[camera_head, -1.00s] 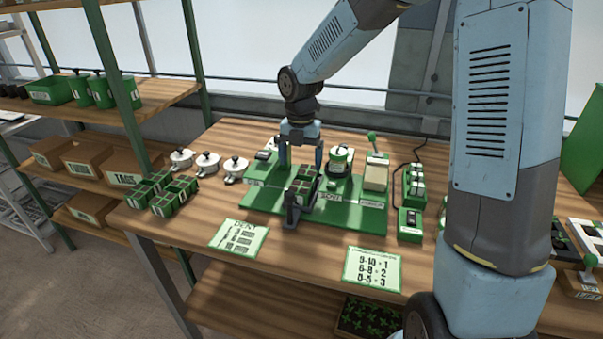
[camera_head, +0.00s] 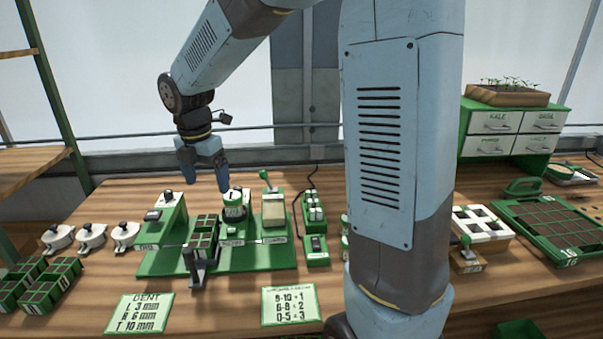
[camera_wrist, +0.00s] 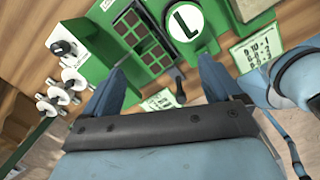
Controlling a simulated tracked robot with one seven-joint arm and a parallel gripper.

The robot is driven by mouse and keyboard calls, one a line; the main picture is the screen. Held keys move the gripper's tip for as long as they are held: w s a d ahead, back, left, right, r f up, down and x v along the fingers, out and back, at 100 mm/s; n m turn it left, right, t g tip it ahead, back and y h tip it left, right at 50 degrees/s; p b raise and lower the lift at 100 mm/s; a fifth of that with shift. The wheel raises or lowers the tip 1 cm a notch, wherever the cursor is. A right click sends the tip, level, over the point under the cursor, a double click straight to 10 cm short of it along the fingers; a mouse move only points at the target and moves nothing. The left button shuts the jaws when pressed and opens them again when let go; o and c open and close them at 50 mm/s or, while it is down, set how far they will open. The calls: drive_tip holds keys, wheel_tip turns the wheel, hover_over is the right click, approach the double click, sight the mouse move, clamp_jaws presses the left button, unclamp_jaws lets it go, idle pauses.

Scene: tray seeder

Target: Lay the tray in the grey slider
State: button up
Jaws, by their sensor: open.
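The small green tray (camera_head: 204,227) with dark square cells lies lengthwise on the green board, at the grey slider (camera_head: 194,266). The tray looks flat, and the slider's dark grey upright end stands at its near edge. How fully the tray is seated is hard to tell. My gripper (camera_head: 207,182) is open and empty, raised above the board and the tray. In the wrist view the tray (camera_wrist: 141,42) shows beyond and between my spread fingers, apart from them.
The green board (camera_head: 155,262) carries a round green-and-white container (camera_head: 235,208) and a beige block (camera_head: 274,212). White lidded pots (camera_head: 91,237) and several green trays (camera_head: 42,278) stand left. Two printed cards (camera_head: 139,313) lie in front. A large seed tray (camera_head: 552,222) is at right.

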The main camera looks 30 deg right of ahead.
drive_tip(key=s+d+r+m+t, duration=0.2)
drive_tip(key=s+d+r+m, duration=0.2)
drive_tip(key=s+d+m, duration=0.3)
drive_tip(key=s+d+r+m+t, duration=0.2)
drive_tip(key=s+d+r+m, duration=0.2)
drive_tip(key=s+d+m, duration=0.4)
drive_tip(key=s+m, duration=0.7)
drive_tip(key=m, duration=0.4)
drive_tip(key=shift+s+r+m+t+y, duration=0.15)
drive_tip(key=shift+m+t+y, duration=0.15)
drive_tip(key=shift+t, duration=0.1)
